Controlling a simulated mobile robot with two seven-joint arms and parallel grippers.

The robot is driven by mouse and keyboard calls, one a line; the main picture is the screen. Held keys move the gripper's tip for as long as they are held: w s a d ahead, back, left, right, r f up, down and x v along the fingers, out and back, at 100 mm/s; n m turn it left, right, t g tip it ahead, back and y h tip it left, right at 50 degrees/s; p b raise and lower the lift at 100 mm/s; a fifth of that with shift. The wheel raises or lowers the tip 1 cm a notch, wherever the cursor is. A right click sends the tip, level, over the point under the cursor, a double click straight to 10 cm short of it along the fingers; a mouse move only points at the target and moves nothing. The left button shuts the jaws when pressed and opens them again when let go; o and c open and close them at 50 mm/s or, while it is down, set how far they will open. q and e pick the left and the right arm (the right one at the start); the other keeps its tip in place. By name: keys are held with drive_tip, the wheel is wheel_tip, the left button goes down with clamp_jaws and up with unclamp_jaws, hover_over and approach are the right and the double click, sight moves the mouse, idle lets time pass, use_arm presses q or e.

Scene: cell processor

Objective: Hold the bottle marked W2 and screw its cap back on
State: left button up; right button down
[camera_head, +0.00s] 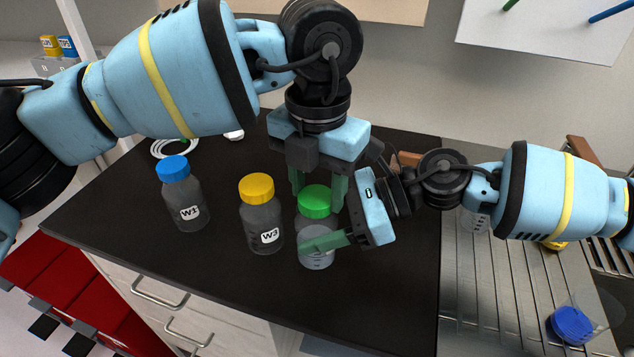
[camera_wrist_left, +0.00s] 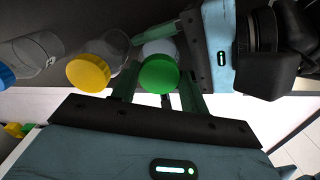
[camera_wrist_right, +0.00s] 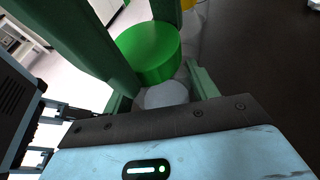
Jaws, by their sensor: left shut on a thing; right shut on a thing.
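The bottle with a green cap (camera_head: 315,200) stands upright on the dark counter (camera_head: 390,290); its clear lower body (camera_head: 316,260) shows below my right finger. I cannot read its label. My left gripper (camera_head: 318,196) comes from above, shut on the green cap, one finger on each side. The cap also shows in the left wrist view (camera_wrist_left: 159,75) and the right wrist view (camera_wrist_right: 150,52), at the bottle's top; its threads are hidden. My right gripper (camera_head: 320,242) comes from the right and is shut on the bottle body, below the left gripper.
The blue-capped bottle W1 (camera_head: 186,208) and yellow-capped bottle W3 (camera_head: 262,228) stand to the left, W3 close by. A ribbed metal surface (camera_head: 490,290) lies right of the counter, with a blue-lidded container (camera_head: 572,325). The counter's front is clear.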

use_arm(q)
drive_tip(key=m, duration=0.6)
drive_tip(key=shift+s+d, duration=0.1)
idle(0.3)
drive_tip(key=m, duration=0.6)
drive_tip(key=shift+m, duration=0.3)
